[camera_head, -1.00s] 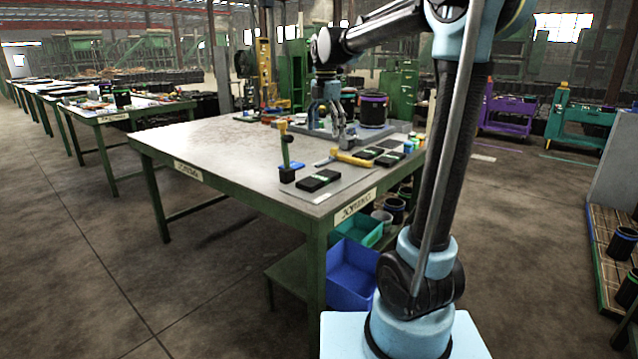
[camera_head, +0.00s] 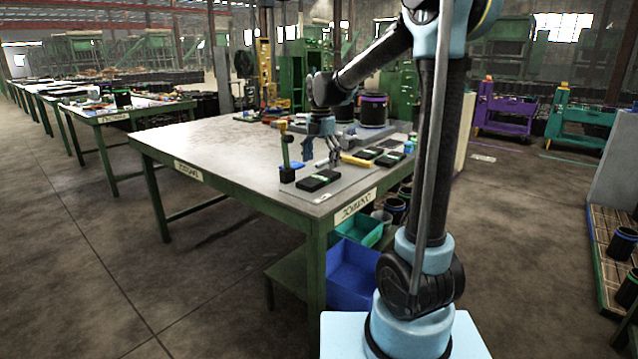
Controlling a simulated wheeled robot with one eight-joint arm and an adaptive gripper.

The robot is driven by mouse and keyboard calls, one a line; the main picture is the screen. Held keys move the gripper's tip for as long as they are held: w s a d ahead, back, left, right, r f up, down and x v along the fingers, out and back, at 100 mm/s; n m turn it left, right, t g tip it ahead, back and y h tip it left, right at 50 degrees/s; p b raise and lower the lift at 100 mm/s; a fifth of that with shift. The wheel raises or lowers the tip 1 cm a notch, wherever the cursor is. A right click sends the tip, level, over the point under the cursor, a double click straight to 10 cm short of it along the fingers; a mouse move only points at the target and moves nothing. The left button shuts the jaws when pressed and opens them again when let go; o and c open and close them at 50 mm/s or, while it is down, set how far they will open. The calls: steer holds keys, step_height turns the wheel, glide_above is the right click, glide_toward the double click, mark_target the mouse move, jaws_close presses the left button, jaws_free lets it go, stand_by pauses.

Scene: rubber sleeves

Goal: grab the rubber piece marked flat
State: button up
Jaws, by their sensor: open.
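Several flat black rubber pieces with small pale or green labels lie on the table. One (camera_head: 318,181) is near the front corner. Two more, a farther one (camera_head: 369,153) and a nearer one (camera_head: 390,159), lie to its right. The label writing is too small to read, so I cannot tell which is marked flat. My gripper (camera_head: 329,159) is open and points down over the table, behind and slightly right of the front piece and left of the other two. It looks empty. Its exact height above the tabletop is hard to tell.
An upright green tool with a yellow top (camera_head: 285,150) stands left of my gripper. A yellow-handled tool (camera_head: 355,160) lies just right of it. A black roll with a purple rim (camera_head: 373,110) stands behind. The left of the tabletop (camera_head: 215,150) is clear.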

mark_target(319, 177)
steer(key=shift+w+a+f, duration=0.15)
steer(key=shift+f, duration=1.3)
steer(key=shift+w+a+f, duration=0.1)
steer(key=shift+w+f, duration=0.05)
steer(key=shift+f, duration=1.25)
steer(key=c, duration=1.3)
